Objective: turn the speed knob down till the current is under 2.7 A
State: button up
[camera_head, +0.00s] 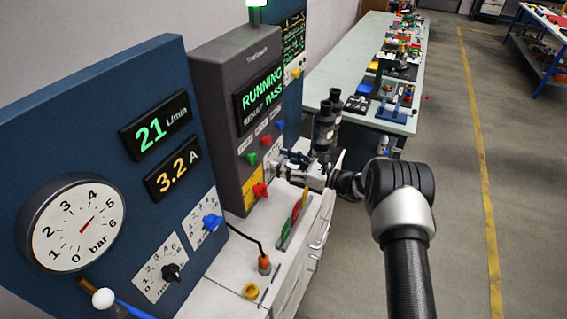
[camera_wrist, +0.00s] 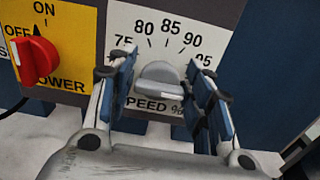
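The speed knob (camera_wrist: 160,80) is a grey knob on a white plate marked 75 to 95, labelled SPEED %. I cannot clearly read which mark it points to. My gripper (camera_wrist: 162,92) is open, with one blue-padded finger on each side of the knob. Gaps show between fingers and knob. In the head view my gripper (camera_head: 290,168) is at the grey control box, hiding the knob. The current display (camera_head: 172,175) reads 3.2 A in yellow digits.
The red power switch (camera_wrist: 33,60) sits just left of the speed plate. The control box (camera_head: 215,95) shows RUNNING and PASS. The flow display (camera_head: 155,127) reads 21 L/min. A pressure gauge (camera_head: 70,222), blue knob (camera_head: 212,222) and black knob (camera_head: 171,272) are on the blue panel.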

jog(key=c, duration=0.7)
jog(key=n+b, duration=0.3)
jog(key=shift+f+b, duration=0.15)
jog(key=shift+b, duration=0.15)
jog(key=shift+s+n+b, duration=0.1)
jog(key=shift+n+b, duration=1.05)
jog(key=shift+n, duration=0.15)
jog(key=o, duration=1.1)
